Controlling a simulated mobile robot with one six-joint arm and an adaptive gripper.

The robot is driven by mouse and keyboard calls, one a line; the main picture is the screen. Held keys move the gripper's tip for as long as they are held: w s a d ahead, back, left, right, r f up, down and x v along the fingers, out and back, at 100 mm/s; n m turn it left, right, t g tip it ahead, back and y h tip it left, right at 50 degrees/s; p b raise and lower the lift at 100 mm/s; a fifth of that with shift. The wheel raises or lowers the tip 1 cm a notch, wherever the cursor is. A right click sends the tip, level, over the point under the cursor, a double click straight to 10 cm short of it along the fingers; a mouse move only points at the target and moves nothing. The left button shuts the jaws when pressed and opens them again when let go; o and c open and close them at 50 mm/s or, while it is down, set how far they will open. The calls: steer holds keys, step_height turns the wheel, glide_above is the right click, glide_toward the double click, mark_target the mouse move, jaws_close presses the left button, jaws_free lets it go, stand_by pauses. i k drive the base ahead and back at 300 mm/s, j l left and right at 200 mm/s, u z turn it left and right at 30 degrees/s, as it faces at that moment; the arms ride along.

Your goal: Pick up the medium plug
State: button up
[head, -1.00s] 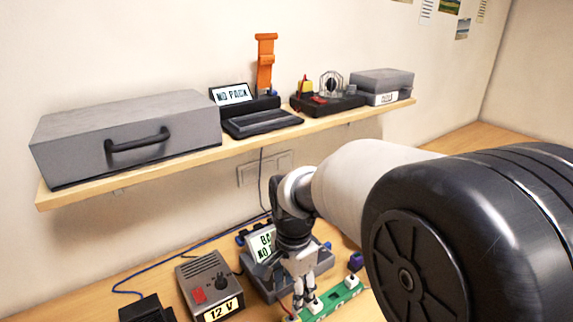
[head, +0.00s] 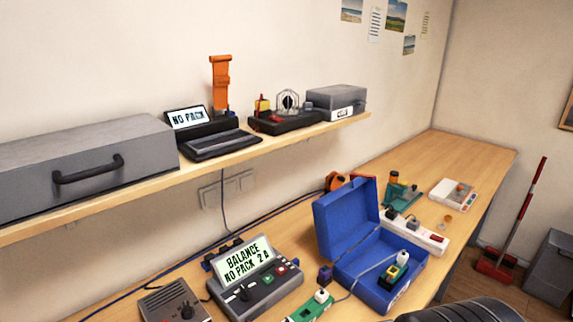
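Several plugs or connectors show, and I cannot tell which one is the medium plug. A white-and-green plug (head: 322,296) sits on a green strip (head: 308,312) at the bottom edge, partly cut off. A dark purple connector (head: 325,273) stands just behind it, beside the blue box. A yellow-and-green connector (head: 401,260) is in the open blue box (head: 345,228), with a grey cable running to it.
A balance charger (head: 255,285) reading "NO PACK 2 A" and a grey supply box (head: 172,305) stand at the front left. The shelf (head: 110,195) overhangs the bench's back left.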

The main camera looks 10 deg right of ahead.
mark_target(402, 257)
steer(key=i+l+z, duration=0.3)
steer(key=i+l, duration=0.15)
steer(key=l, duration=0.25)
steer(key=i+l+z, duration=0.3)
steer(key=i+l, duration=0.2)
steer(key=l, duration=0.1)
